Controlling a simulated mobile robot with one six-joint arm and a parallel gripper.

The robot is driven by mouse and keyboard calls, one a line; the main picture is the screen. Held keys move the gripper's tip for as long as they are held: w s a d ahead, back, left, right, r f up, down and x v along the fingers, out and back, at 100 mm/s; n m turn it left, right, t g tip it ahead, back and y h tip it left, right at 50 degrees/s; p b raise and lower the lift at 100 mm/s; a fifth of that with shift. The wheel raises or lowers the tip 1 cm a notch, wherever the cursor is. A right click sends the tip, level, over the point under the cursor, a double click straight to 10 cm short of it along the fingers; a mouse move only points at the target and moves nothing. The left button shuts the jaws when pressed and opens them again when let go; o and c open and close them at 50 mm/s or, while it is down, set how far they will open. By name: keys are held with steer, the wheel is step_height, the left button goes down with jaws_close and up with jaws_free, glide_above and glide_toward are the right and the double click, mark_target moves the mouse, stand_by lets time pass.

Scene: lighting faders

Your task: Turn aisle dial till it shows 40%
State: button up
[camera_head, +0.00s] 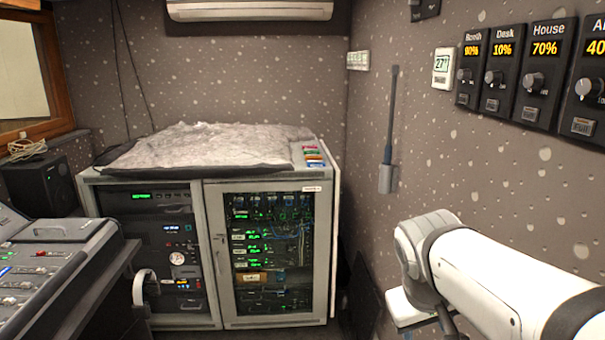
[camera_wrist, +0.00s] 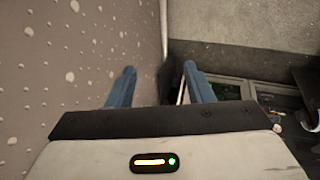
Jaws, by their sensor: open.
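I take this as the aisle dial, but the full label and value are out of frame. My gripper (camera_wrist: 162,88) shows in the wrist view with two blue fingers apart and nothing between them. The wall is on its left. No dial shows in the wrist view.
Dial panels Booth (camera_head: 470,66) at what looks like 90%, Desk (camera_head: 500,70) at 10% and House (camera_head: 543,72) at 70% line the right wall. A thermostat (camera_head: 443,68) is beside them. A rack cabinet (camera_head: 270,255) stands ahead, a mixing console (camera_head: 45,265) at left.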

steer(key=s+a+f+m+y, duration=0.1)
steer(key=s+a+f+y, duration=0.1)
steer(key=s+a+f, duration=0.2)
steer(key=shift+s+a+f+m+g+y+p, duration=0.3)
steer(key=shift+s+a+f+y+p, duration=0.1)
steer(key=shift+s+f, duration=0.25)
